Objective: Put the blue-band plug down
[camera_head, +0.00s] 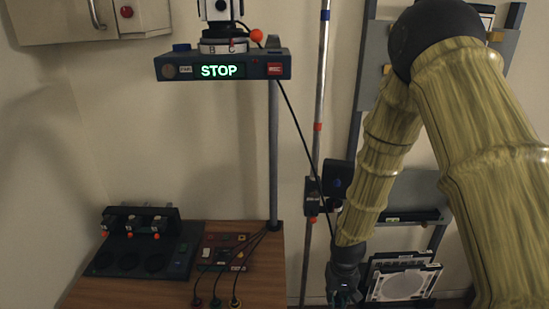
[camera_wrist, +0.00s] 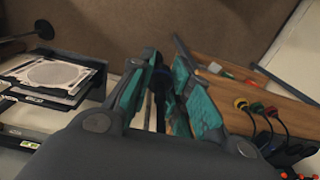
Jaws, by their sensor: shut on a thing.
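My gripper (camera_head: 345,292) hangs low at the right of the wooden table in the head view, beyond the table's right edge. In the wrist view my gripper (camera_wrist: 165,98) has its teal pads on either side of a dark, slim thing, the blue-band plug (camera_wrist: 160,82), and is shut on it. A faint blue tint shows near it, but the band is hard to make out. The plug's lower end is hidden by the fingers and housing.
The table (camera_head: 165,293) carries a black station (camera_head: 150,250) and a red panel (camera_head: 222,252) with cables to several plugs. A lit STOP display (camera_head: 222,71) is on a post (camera_head: 273,150). Framed plates (camera_head: 402,283) stand at the right, also in the wrist view (camera_wrist: 52,75).

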